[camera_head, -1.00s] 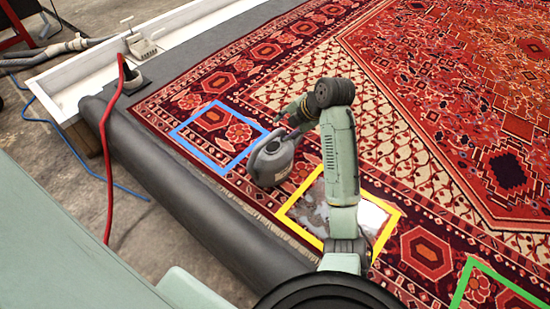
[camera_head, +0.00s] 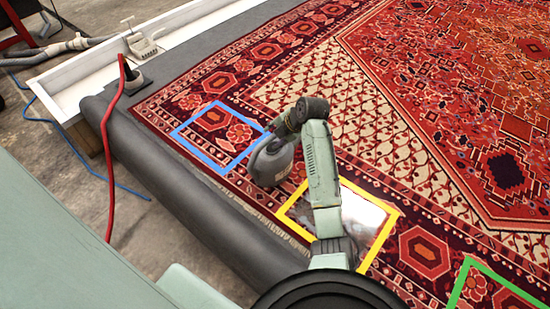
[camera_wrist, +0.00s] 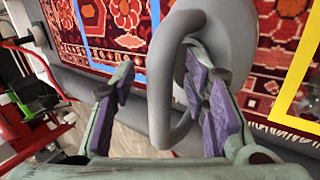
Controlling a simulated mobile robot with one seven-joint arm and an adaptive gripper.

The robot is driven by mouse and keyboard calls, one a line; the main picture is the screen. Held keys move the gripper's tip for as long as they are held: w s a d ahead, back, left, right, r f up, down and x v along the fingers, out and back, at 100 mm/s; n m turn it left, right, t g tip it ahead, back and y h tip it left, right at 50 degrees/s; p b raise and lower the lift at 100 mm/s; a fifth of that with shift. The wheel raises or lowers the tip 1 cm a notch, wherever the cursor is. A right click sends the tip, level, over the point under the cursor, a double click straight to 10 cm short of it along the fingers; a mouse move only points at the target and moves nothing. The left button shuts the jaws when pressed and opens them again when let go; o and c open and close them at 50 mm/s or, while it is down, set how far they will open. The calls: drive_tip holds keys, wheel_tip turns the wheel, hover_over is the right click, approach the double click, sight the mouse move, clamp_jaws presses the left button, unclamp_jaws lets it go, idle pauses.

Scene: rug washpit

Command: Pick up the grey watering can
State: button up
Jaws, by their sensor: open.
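The grey watering can (camera_head: 270,168) stands on the rug, between the blue frame and the yellow frame. In the wrist view its body (camera_wrist: 232,40) fills the upper middle, and its looped handle (camera_wrist: 159,95) hangs toward me. My gripper (camera_wrist: 160,68) is open, with purple pads. One finger is left of the handle loop and the other is to its right, overlapping the loop's opening and the body. I cannot tell whether a pad touches the can. In the head view my wrist partly covers the can's top.
The yellow frame (camera_head: 292,223) around a wet, shiny patch lies beside the can. The blue frame (camera_head: 190,152) is left of it, and a green frame (camera_head: 457,290) lies lower right. A dark roll (camera_head: 185,200) runs along the rug's near edge. A red hose (camera_head: 108,165) hangs at left.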

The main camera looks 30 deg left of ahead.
drive_tip(key=shift+c, duration=0.2)
clamp_jaws()
idle(0.7)
drive_tip(key=shift+r, duration=0.2)
